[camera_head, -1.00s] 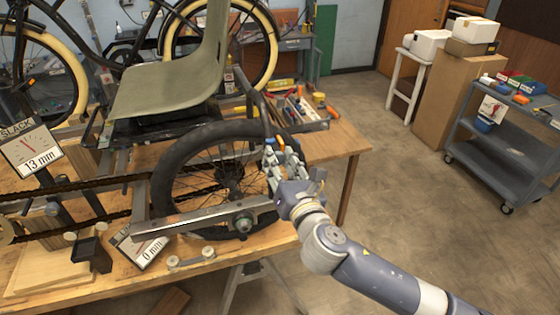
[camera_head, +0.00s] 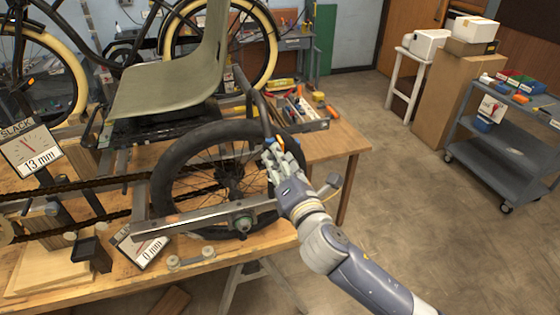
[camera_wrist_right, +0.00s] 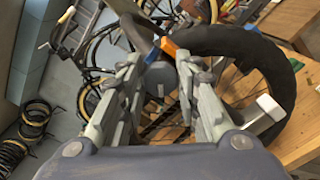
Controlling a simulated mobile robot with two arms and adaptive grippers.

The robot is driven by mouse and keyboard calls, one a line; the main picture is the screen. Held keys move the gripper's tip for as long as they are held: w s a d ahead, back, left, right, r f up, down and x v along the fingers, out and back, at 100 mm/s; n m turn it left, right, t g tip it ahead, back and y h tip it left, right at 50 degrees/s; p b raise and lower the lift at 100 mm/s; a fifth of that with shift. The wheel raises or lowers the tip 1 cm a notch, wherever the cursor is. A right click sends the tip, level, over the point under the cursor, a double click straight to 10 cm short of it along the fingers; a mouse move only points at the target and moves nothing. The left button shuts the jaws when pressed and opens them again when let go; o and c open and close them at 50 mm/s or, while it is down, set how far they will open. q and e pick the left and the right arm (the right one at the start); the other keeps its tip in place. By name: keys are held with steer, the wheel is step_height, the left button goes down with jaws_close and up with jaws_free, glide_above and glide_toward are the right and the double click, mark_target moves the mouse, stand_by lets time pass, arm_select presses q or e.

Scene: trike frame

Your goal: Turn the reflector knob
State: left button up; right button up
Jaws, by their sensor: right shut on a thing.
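The trike's rear wheel (camera_head: 172,160) stands over the wooden bench in the head view. At its upper right rim, a small orange reflector (camera_head: 280,138) shows just beyond my right gripper (camera_head: 270,150). The reflector also shows in the right wrist view (camera_wrist_right: 168,47), in front of the fingertips. My right gripper's fingers (camera_wrist_right: 157,66) are closed around a grey round knob (camera_wrist_right: 158,80) behind the reflector. The fingers hide part of the knob, so its angle cannot be read. My left gripper is not in view.
A slack gauge reading 13 mm (camera_head: 28,155) stands at the left. A 0 mm gauge (camera_head: 142,247) lies by a long metal bar (camera_head: 185,224) below the wheel. A tool tray (camera_head: 310,122) sits behind the gripper. The floor at right is clear before a grey cart (camera_head: 500,150).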

steer(key=m, duration=0.6)
steer(key=shift+m, duration=0.3)
stand_by(0.4)
steer(key=o, duration=1.1)
steer(key=shift+d, duration=0.1)
steer(key=shift+c, duration=0.2)
steer(key=shift+f, duration=0.1)
steer(key=v, duration=1.2)
